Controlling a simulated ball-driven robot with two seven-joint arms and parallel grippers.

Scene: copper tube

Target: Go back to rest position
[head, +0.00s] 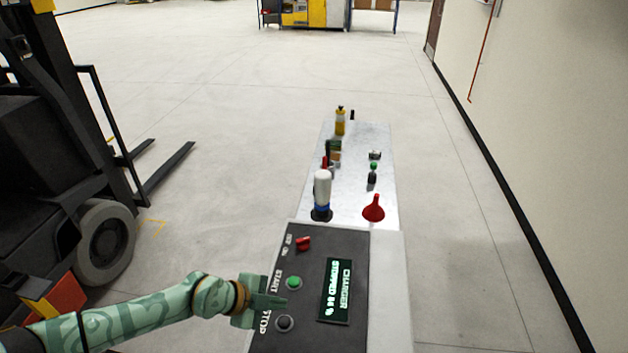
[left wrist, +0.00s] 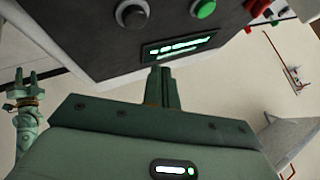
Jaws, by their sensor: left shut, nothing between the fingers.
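My left gripper (head: 268,301) is at the left edge of the dark charger panel (head: 308,248), by the START and STOP labels. In the left wrist view its two fingers (left wrist: 160,82) are shut together and empty, just in front of the panel's display. The green start button (head: 294,283) and the dark stop button (head: 284,323) show beside the gripper in the head view. The display (head: 336,290) reads "CHARGER STOPPED 84 %". My right gripper (left wrist: 27,84) shows at the left of the left wrist view, with its fingers apart and nothing between them.
A red switch (head: 303,243) sits on the panel. Behind it, a light table (head: 350,185) bears a white bottle (head: 322,188), a red funnel (head: 373,208) and several small items. A forklift (head: 60,150) stands left, a wall (head: 550,130) right. Open floor lies between forklift and table.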

